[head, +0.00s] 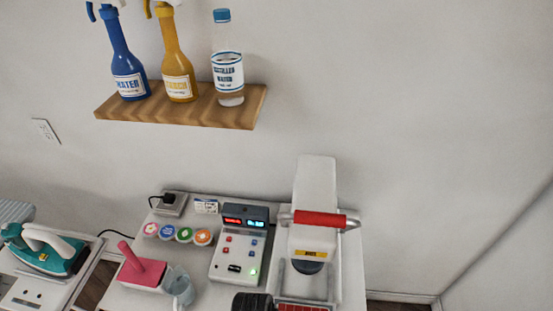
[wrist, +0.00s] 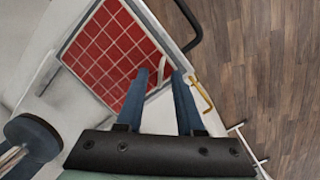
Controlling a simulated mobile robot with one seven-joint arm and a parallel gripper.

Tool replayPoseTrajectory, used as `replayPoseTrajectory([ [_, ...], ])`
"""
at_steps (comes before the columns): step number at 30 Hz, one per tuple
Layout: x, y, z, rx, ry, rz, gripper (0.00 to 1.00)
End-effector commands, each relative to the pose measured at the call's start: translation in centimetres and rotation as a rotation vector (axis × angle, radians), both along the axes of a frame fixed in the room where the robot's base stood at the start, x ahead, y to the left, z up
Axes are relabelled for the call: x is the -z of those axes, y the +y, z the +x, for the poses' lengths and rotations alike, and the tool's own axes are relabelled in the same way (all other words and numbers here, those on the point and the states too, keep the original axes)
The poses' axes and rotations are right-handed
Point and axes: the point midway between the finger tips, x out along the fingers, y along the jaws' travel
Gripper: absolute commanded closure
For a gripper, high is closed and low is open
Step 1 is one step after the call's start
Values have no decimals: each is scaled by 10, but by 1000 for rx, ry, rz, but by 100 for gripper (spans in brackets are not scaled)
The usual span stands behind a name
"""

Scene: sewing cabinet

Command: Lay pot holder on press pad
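A red square with a pale grid (wrist: 108,50), which looks like the pot holder, lies on the base of the press in the wrist view. A pale curved strip (wrist: 160,68), perhaps its loop, shows near its corner. Only a strip of the red grid (head: 305,307) shows at the bottom edge of the head view. A thin grey border (wrist: 77,76) runs around it; I cannot tell whether this is the press pad, whose top is otherwise hidden. My gripper (wrist: 160,76) has its two blue fingers apart over the near corner, with nothing visibly clamped.
The white press (head: 314,190) with a red handle (head: 318,219) stands above the pad. A control box (head: 239,245), a pink block with a handle (head: 143,270), a clear cup (head: 179,286) and several round spools stand to the left. Wooden floor (wrist: 265,60) lies beyond the table edge.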

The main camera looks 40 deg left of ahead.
Motion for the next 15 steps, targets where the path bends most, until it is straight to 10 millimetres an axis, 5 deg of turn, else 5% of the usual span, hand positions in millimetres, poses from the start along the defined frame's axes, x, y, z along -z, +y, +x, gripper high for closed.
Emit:
replayPoseTrajectory([
  [8,-15,3,0,0,-2,2,64],
  [15,-65,10,-5,0,-5,4,64],
])
